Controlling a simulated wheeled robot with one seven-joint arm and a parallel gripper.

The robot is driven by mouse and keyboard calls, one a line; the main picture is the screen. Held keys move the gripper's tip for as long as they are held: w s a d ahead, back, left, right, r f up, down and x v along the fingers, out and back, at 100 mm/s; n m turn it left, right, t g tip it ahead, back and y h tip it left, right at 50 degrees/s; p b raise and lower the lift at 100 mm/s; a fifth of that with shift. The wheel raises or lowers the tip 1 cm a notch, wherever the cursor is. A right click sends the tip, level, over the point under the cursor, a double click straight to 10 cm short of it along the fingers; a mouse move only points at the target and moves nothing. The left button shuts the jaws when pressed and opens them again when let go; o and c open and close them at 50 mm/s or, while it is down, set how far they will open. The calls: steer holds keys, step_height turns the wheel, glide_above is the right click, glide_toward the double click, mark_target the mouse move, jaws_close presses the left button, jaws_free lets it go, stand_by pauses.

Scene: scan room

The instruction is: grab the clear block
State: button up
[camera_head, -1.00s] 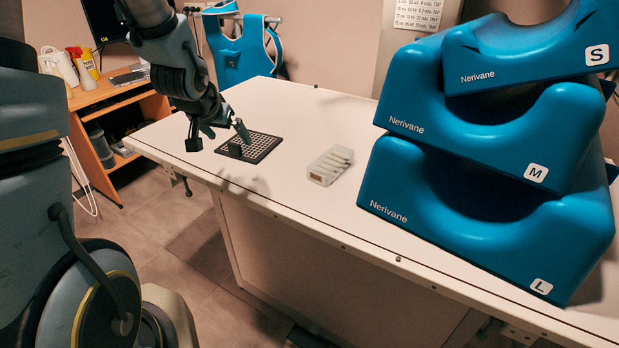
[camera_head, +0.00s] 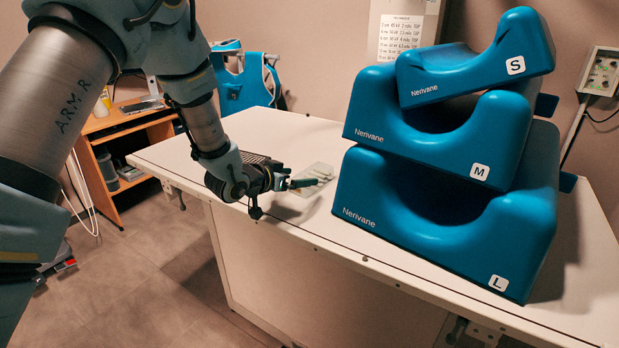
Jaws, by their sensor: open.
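The clear block (camera_head: 293,206) is a pale, see-through slab lying on the white table (camera_head: 295,130), left of the blue cushions. The gripper is open. I cannot tell whether the fingers touch the block or hover just above it.
Three blue cushions marked S (camera_head: 475,62), M (camera_head: 440,135) and L (camera_head: 420,235) are stacked close to the block's right. The table's front left is clear.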

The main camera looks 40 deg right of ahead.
mark_target(310, 174)
steer(key=shift+p+x, duration=1.4)
steer(key=shift+x, duration=1.5)
steer(key=shift+r, duration=0.15)
steer(key=shift+c, duration=0.2)
steer(key=shift+w+r, duration=0.1)
jaws_close()
